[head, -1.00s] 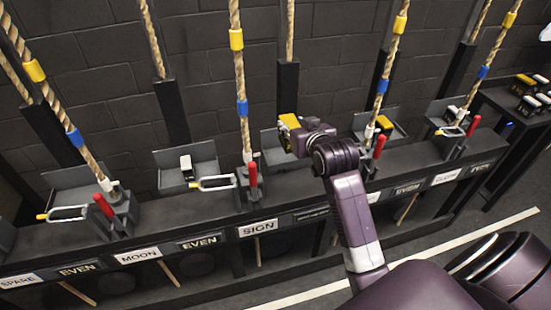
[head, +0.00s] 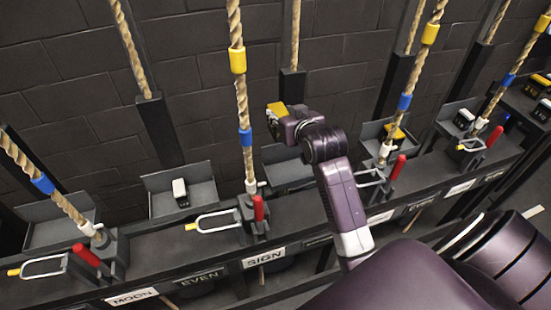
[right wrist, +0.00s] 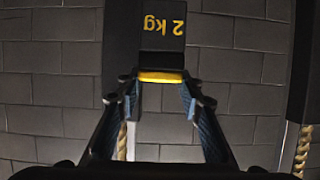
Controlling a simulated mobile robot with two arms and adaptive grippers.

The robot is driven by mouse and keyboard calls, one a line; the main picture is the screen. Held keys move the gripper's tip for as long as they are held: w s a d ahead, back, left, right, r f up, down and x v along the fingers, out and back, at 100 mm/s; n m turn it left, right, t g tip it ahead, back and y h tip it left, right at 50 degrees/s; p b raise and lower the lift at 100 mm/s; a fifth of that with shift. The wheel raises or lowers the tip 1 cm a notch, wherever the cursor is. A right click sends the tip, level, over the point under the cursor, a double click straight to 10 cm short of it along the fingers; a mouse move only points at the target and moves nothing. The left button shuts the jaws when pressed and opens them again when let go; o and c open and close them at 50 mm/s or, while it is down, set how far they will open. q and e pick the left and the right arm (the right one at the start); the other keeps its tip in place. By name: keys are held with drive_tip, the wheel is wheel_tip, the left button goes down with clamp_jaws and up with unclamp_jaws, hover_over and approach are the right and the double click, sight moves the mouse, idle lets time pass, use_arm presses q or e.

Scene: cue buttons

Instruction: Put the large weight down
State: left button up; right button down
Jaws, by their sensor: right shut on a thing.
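My right gripper (head: 287,113) is shut on the large weight, a dark block with a yellow part (head: 276,108), and holds it in the air above a grey tray (head: 285,174). In the right wrist view, the fingertips (right wrist: 160,80) close around the weight (right wrist: 160,40), which reads "2 kg" upside down and has a yellow strip near the fingers. The gripper hides much of the weight in the head view. My left gripper is not in view.
A white-topped weight (head: 180,190) sits in the tray to the left. A yellow-topped weight (head: 395,134) sits in the tray to the right. Ropes with yellow and blue bands (head: 243,110), red levers (head: 258,207) and metal loops (head: 213,221) stand along the bench.

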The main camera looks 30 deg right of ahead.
wheel_tip(320, 180, down, 5)
drive_tip(key=shift+s+r, duration=0.15)
drive_tip(key=shift+r, duration=0.05)
wheel_tip(320, 180, down, 14)
drive_tip(key=b, duration=0.1)
drive_tip(key=shift+w+b, duration=0.2)
drive_tip(key=shift+b, duration=0.1)
drive_tip(key=c, duration=1.7)
unclamp_jaws()
drive_tip(key=shift+s+a+f, duration=0.1)
drive_tip(key=shift+s+f, duration=0.2)
drive_tip(key=shift+f, duration=0.25)
drive_tip(key=shift+c, duration=0.2)
drive_tip(key=o, duration=0.4)
drive_tip(key=shift+r, duration=0.15)
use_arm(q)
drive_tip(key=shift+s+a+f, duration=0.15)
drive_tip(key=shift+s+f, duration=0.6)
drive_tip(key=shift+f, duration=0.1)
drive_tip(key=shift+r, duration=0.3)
use_arm(e)
drive_tip(key=v, duration=1.2)
drive_tip(key=shift+s+a, duration=0.1)
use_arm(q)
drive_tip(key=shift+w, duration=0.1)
